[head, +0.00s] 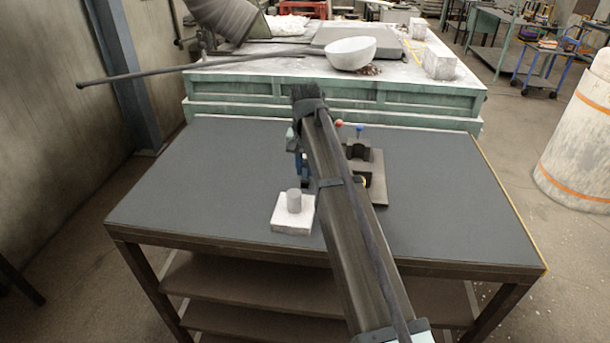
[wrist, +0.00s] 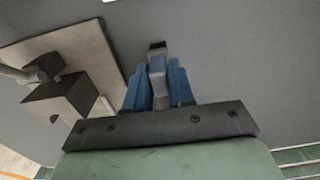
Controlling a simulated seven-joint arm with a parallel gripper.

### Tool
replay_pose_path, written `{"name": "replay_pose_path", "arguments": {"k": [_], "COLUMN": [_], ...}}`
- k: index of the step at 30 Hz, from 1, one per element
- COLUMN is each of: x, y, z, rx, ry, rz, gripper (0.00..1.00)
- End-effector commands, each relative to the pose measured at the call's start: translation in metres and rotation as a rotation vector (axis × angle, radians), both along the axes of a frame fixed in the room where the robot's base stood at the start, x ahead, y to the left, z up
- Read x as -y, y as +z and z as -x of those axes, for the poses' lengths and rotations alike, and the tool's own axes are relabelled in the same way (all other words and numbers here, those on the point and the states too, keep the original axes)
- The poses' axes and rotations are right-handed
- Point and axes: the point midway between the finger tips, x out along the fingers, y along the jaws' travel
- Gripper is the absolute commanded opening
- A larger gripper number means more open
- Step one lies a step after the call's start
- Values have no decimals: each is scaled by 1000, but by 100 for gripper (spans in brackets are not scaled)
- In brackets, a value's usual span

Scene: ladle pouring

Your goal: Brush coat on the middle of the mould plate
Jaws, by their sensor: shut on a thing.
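My gripper (head: 303,168) is over the middle of the table, largely hidden by my arm in the head view. In the wrist view its blue fingers (wrist: 157,82) are shut on a slim grey piece with a dark end (wrist: 157,46), which looks like the brush. The dark end points away from the wrist over bare tabletop. A flat brownish plate (head: 378,192) with a dark block on it, perhaps the mould plate, lies right of the gripper, partly behind my arm. It also shows at left in the wrist view (wrist: 85,45), apart from the held piece.
A white block (head: 291,224) with a grey cylinder (head: 294,201) on it stands left of my arm. Red and blue knobs (head: 359,128) rise by the plate's block. The table's left (head: 190,190) and right sides are clear. A green bench (head: 270,90) with a white bowl (head: 350,53) stands behind.

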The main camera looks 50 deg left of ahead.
Motion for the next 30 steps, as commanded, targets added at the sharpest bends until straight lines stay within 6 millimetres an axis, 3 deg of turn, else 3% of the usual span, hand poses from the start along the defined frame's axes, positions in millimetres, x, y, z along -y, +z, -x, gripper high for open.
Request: {"name": "replay_pose_path", "arguments": {"k": [14, 30], "x": [0, -1], "y": [4, 45], "z": [0, 0], "rx": [1, 0], "ry": [0, 0], "rz": [-1, 0], "gripper": [0, 0]}}
